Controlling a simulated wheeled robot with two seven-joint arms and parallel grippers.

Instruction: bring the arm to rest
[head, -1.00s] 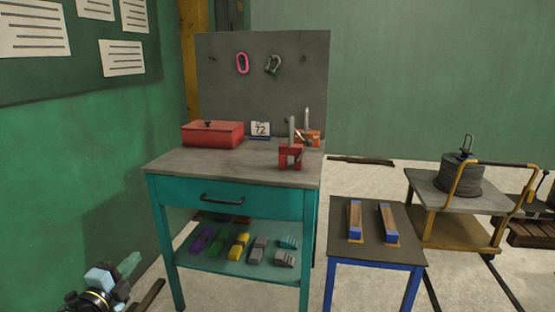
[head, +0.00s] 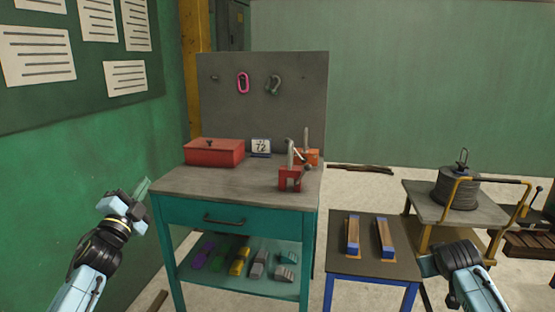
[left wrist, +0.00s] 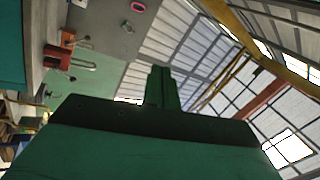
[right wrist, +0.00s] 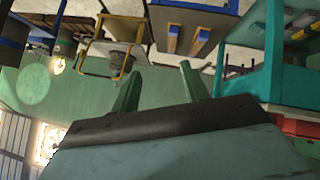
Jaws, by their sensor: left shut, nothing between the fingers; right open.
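My left gripper (head: 142,188) is raised at the left of the head view, beside the green wall and left of the workbench. Its green fingers are together in the left wrist view (left wrist: 162,88), with nothing between them. My right arm comes in at the lower right of the head view, in front of the cart and right of the low table. In the right wrist view my right gripper (right wrist: 158,88) has its two green fingers apart and nothing between them. Both grippers are clear of the furniture.
A low blue-legged table (head: 340,262) holds two blocks.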

